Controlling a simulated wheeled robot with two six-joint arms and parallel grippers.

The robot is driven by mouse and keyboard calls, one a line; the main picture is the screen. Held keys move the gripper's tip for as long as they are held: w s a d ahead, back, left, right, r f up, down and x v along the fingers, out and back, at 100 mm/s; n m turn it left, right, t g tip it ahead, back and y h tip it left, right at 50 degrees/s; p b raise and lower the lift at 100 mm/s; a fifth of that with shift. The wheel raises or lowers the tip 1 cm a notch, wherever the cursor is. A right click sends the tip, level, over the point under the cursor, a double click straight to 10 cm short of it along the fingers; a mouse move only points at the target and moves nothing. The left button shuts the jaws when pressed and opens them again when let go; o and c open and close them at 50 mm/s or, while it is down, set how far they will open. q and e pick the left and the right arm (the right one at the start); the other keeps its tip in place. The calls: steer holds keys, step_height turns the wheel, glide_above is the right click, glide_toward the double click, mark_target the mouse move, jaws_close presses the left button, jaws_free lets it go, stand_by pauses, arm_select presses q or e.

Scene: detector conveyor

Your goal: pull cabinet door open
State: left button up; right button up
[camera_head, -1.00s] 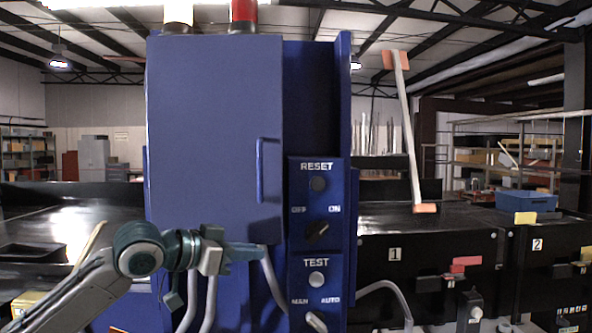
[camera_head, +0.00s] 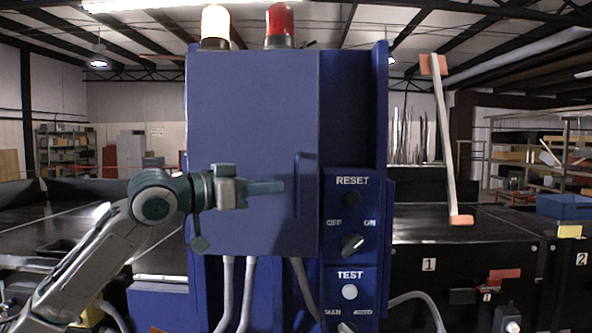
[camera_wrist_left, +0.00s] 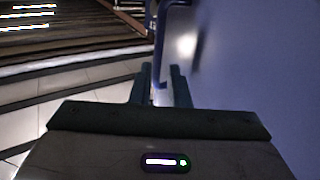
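The blue cabinet door (camera_head: 250,120) is shut and faces me in the head view. Its blue bar handle (camera_head: 297,185) stands upright near the door's right edge. My left gripper (camera_head: 280,187) is just left of the handle, level with it, and its fingertips point right. In the left wrist view, the fingers (camera_wrist_left: 162,80) are apart. The handle (camera_wrist_left: 160,45) shows ahead of and between them, and the door (camera_wrist_left: 250,80) is along the right. I see no finger closed on the handle. My right gripper is not in view.
A control panel with RESET and TEST knobs (camera_head: 350,245) is right of the door. Grey cables (camera_head: 228,290) hang below it. A lamp with a red cap (camera_head: 280,22) tops the cabinet. Black conveyor units (camera_head: 450,260) stand to the right.

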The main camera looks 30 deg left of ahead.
mark_target(287, 182)
arm_select(q)
steer(key=p+x, duration=0.3)
steer(key=x, duration=0.1)
steer(key=shift+w+d+r+p, duration=0.2)
steer(key=shift+p, duration=0.1)
steer(key=shift+f+p+x, duration=0.2)
steer(key=shift+p+x, duration=0.45)
steer(key=shift+x, duration=0.45)
jaws_close()
